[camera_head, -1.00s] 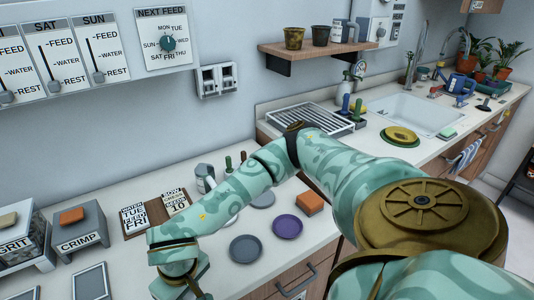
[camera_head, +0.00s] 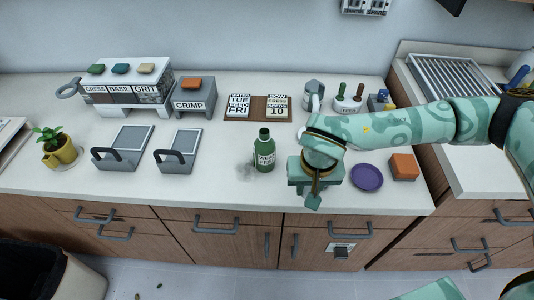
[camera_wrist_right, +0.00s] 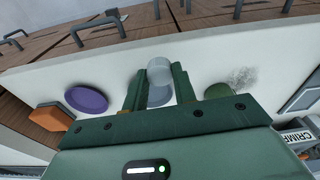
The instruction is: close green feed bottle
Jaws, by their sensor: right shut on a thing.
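The green feed bottle (camera_head: 264,153) stands upright on the white counter; it has a pale label. Its green round top (camera_wrist_right: 217,91) shows in the right wrist view, right of my fingers. My right gripper (camera_head: 312,196) is just right of the bottle in the head view, pointing down and apart from it. In the wrist view my right gripper (camera_wrist_right: 158,80) is shut on a small pale grey cylinder (camera_wrist_right: 159,66), perhaps a cap. The head view hides this cylinder. My left gripper is not in view.
A purple plate (camera_head: 367,178) and an orange block (camera_head: 404,166) lie right of my gripper. A grey smudge (camera_head: 244,172) is left of the bottle. Behind are a wooden board with cards (camera_head: 258,108) and a CRIMP box (camera_head: 194,99). Two grey trays (camera_head: 178,151) stand further left.

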